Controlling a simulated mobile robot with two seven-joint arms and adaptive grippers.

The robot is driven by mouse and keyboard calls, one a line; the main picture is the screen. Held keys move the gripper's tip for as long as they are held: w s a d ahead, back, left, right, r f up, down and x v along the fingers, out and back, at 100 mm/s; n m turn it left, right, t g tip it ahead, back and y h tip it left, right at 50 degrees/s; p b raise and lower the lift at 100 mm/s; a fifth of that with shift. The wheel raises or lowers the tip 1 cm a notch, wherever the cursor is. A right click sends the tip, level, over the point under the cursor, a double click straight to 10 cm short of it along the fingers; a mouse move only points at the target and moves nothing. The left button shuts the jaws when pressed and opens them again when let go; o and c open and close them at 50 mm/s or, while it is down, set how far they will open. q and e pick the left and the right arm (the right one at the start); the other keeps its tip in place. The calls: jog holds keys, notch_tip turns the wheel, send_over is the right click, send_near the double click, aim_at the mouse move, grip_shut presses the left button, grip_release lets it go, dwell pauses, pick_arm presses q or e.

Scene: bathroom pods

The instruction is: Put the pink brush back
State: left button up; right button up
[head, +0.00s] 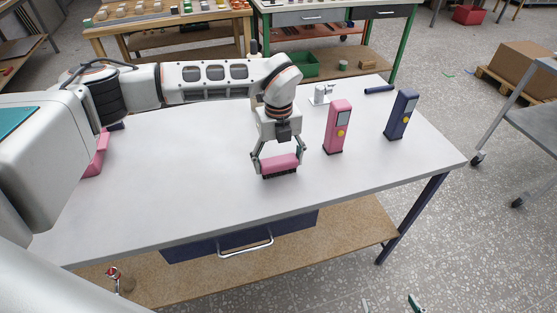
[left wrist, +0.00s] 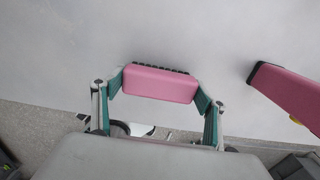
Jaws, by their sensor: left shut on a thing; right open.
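The pink brush (head: 280,166), with dark bristles underneath, is between the fingers of my left gripper (head: 279,163). The gripper is shut on it, and the brush is over the white table, left of the upright pink pod (head: 338,125). I cannot tell whether the bristles touch the table. The left wrist view shows the brush (left wrist: 160,84) gripped at both ends by the green-padded fingers, with the pink pod (left wrist: 288,92) to the right. My right gripper (head: 390,304) shows only its fingertips at the bottom edge, spread apart and empty, in front of the table.
A navy pod (head: 401,115) stands right of the pink one. A white fixture (head: 322,94) and a navy cylinder (head: 379,89) are behind them. Another pink object (head: 97,156) is at the table's left, partly hidden by my arm. The table's middle (head: 190,165) is clear.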

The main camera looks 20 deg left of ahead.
aim_at(279, 160)
pick_arm(q)
jog(key=o, duration=1.1)
jog(key=shift+f, duration=0.1)
jog(key=shift+c, duration=0.2)
jog(key=shift+r, duration=0.35)
notch_tip(279, 160, up, 12)
jog(key=b, duration=0.1)
jog(key=shift+f, duration=0.2)
